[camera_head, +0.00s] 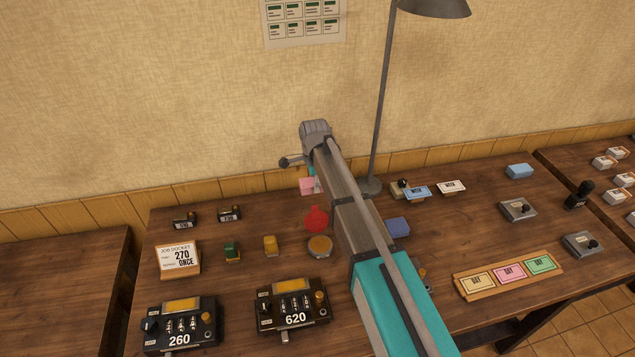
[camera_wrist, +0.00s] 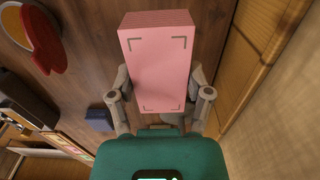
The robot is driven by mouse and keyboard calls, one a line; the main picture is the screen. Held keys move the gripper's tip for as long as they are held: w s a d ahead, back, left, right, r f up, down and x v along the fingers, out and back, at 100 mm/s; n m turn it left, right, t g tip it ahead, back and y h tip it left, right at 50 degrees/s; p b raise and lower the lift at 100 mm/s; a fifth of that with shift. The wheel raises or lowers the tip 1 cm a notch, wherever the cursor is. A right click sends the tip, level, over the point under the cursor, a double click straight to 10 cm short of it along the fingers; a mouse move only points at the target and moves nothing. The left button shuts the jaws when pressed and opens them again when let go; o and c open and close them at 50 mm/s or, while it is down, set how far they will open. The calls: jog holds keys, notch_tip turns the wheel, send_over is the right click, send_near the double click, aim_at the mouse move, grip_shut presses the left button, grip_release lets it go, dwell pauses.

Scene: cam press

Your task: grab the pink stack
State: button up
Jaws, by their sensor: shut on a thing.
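The pink stack (camera_wrist: 158,65) is a block of pink sheets with corner marks on its face. In the wrist view it sits between the two fingers of my gripper (camera_wrist: 160,98), which is shut on it. In the head view a small part of the pink stack (camera_head: 307,186) shows at the end of my arm, near the back of the table. My arm hides much of the gripper (camera_head: 312,178) there. I cannot tell whether the stack touches the table.
A red item (camera_head: 316,218) and a round yellow-topped piece (camera_head: 320,246) lie close in front. A lamp (camera_head: 372,186) stands right of my gripper, and a blue block (camera_head: 398,227) lies right of my arm. Two black counters (camera_head: 292,308) stand at the front. The wall is close behind.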

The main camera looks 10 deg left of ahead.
jog(key=shift+r+p, duration=0.85)
jog(key=shift+r, duration=0.4)
